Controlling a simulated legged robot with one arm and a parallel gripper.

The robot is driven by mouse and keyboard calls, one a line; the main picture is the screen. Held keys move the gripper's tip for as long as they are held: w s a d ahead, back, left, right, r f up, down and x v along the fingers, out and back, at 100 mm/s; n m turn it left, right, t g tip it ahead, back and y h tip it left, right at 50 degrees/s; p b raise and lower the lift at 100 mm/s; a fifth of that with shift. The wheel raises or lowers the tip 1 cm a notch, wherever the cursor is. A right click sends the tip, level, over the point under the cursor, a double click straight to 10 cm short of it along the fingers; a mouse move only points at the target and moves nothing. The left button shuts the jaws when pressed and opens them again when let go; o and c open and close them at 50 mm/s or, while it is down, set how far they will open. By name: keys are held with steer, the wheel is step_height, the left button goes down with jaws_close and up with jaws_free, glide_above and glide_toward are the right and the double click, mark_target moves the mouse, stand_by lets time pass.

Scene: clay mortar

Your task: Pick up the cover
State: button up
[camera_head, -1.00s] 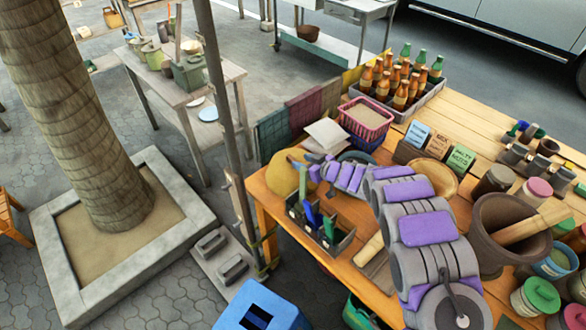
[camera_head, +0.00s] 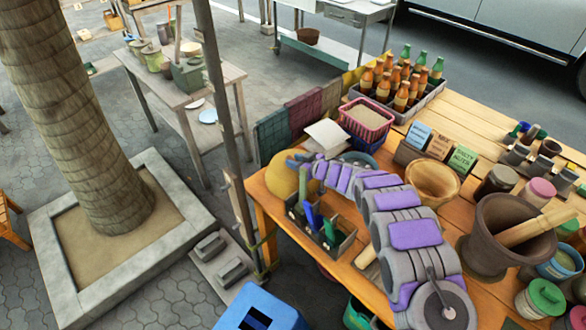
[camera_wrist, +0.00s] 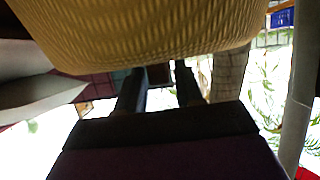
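A yellow, rounded, dome-like thing (camera_head: 284,181), which I take for the cover, sits at the table's left end behind the dark caddy. In the wrist view its woven, ribbed yellow surface (camera_wrist: 150,30) fills the top, close to my gripper. My gripper (camera_head: 294,161) is at the upper right of the dome in the head view, and partly overlaps it. In the wrist view the two dark fingers of my gripper (camera_wrist: 162,80) stand apart with a gap between them. Their tips reach the lower edge of the woven surface; I cannot tell whether they touch it.
A dark caddy (camera_head: 342,246) with bottles stands in front of the dome. White papers (camera_head: 326,135) and a pink basket (camera_head: 367,117) lie behind my arm. A wooden bowl (camera_head: 432,183) and a large mortar (camera_head: 488,255) stand to the right. A pole (camera_head: 232,110) rises beside the table's left end.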

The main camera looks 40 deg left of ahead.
jaws_close()
stand_by(0.3)
